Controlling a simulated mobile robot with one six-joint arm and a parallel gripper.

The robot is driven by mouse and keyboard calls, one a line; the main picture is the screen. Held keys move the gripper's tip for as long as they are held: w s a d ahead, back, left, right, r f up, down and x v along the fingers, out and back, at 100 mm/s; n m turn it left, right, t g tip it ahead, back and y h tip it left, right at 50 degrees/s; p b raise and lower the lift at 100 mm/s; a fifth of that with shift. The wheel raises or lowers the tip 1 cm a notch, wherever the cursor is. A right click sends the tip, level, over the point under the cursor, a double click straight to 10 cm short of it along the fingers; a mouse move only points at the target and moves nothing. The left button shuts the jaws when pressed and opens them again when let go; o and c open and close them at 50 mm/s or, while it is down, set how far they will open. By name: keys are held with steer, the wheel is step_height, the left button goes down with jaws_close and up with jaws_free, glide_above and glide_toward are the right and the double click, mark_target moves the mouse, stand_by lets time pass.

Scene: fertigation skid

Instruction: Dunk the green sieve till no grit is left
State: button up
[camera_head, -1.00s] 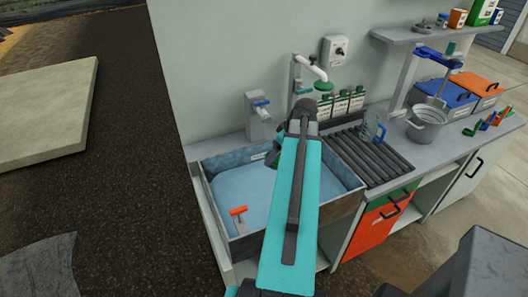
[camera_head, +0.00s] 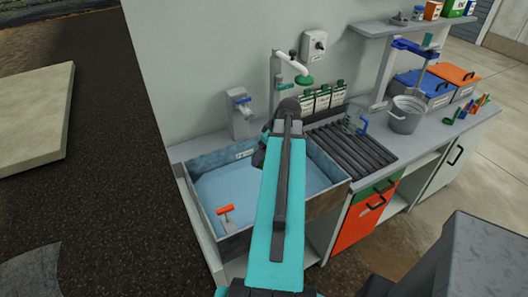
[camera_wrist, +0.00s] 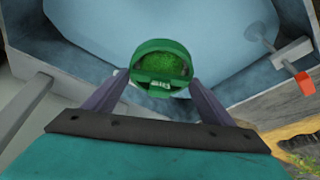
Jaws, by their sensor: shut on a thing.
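The green sieve (camera_wrist: 160,68) is between my gripper's two fingers (camera_wrist: 157,92) in the wrist view, and my gripper is shut on it. Its round rim faces the camera, and its green inside looks speckled; I cannot tell whether that is grit or mesh. Behind it lies the pale blue water (camera_wrist: 105,25) of the sink. I cannot tell whether the sieve touches the water. In the head view my gripper (camera_head: 262,150) is over the sink (camera_head: 225,246), mostly hidden by my arm, and the sieve does not show clearly.
An orange-handled thing (camera_head: 226,210) stands at the sink's front left; it also shows in the wrist view (camera_wrist: 304,82). A tap with a green head (camera_head: 303,82) is behind the sink.

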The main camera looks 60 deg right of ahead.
steer(key=shift+f+b, duration=5.75)
steer(key=shift+f, duration=3.6)
steer(key=shift+r, duration=0.2)
steer(key=shift+r+p, duration=5.2)
steer(key=shift+r, duration=3.85)
